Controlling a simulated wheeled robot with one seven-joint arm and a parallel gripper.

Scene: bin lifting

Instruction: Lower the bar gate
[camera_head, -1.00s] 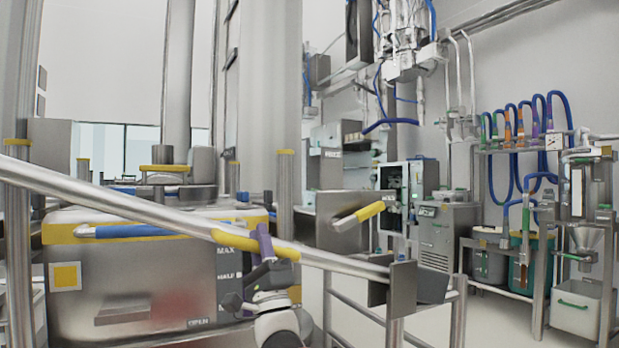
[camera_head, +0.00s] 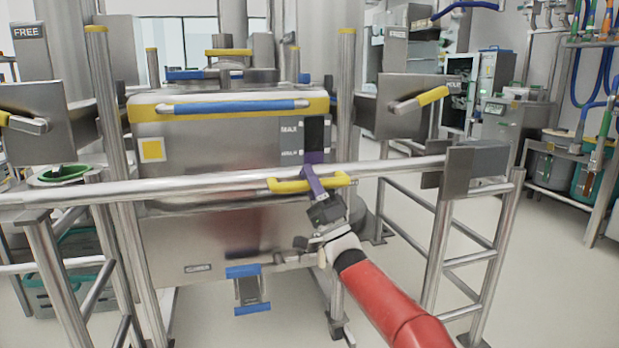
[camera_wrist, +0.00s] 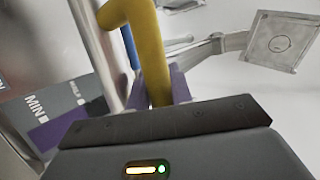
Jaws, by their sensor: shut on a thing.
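The bar gate (camera_head: 220,186) is a long metal bar. In the head view it lies nearly level across the front of a steel bin, with its right end in a grey bracket (camera_head: 478,160). A yellow handle (camera_head: 285,186) is fixed to the bar right of its middle. My gripper (camera_head: 316,184), with purple fingers, is shut on the yellow handle. In the wrist view the handle (camera_wrist: 147,50) passes between the purple fingers (camera_wrist: 178,85). The fingertips are partly hidden behind it.
The steel bin (camera_head: 215,230) with a blue and yellow handle (camera_head: 235,107) stands behind the bar. Metal posts (camera_head: 110,100) and side rails (camera_head: 465,225) flank it. A panel with a yellow lever (camera_head: 420,98) is at the right.

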